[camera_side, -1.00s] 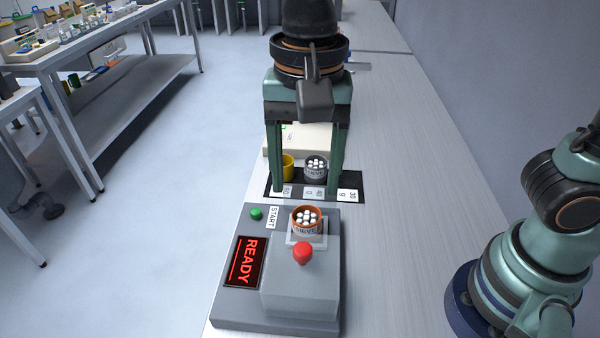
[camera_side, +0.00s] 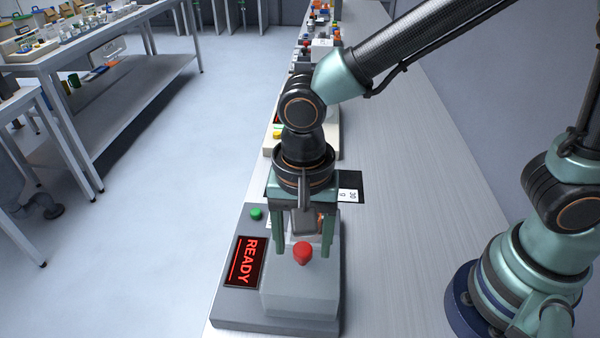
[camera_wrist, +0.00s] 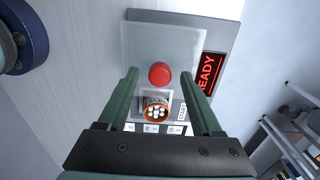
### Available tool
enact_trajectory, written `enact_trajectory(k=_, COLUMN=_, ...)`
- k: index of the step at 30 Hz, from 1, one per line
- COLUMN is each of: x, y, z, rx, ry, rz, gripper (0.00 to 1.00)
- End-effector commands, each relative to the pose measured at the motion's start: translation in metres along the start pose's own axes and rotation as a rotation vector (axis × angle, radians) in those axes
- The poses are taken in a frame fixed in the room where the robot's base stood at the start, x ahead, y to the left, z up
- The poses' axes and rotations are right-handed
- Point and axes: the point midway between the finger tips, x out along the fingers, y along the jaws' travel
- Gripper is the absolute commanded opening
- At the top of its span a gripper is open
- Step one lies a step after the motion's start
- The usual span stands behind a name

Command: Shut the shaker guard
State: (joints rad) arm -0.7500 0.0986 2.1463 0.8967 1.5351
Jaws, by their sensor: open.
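The shaker is a grey machine with a pale grey guard (camera_side: 300,285) at its near end, topped by a red knob (camera_side: 302,253). In the wrist view the guard (camera_wrist: 185,45) stands clear of the orange-rimmed sieve cup (camera_wrist: 156,110), which holds several white pieces and sits uncovered in its seat. My gripper (camera_side: 303,247) is open and points down over the machine. Its two fingers straddle the red knob (camera_wrist: 160,75) with gaps on both sides. In the side view my gripper mostly hides the cup.
The machine has a green start button (camera_side: 256,214) and a red READY display (camera_side: 245,262). A black tray (camera_side: 352,185) with number labels lies behind it. More items stand farther back on the bench, whose right side is clear.

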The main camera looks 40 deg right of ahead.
Motion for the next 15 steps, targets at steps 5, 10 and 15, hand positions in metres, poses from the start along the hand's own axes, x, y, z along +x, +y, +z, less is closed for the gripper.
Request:
enact_trajectory(k=5, x=0.0018, y=0.0002, z=0.0, rx=0.0, ry=0.0, rz=0.0, gripper=0.67)
enact_trajectory(k=10, x=0.0015, y=0.0001, z=0.0, rx=0.0, ry=0.0, rz=0.0, gripper=0.44)
enact_trajectory(k=15, x=0.0013, y=0.0001, z=0.0, rx=0.0, ry=0.0, rz=0.0, gripper=0.0)
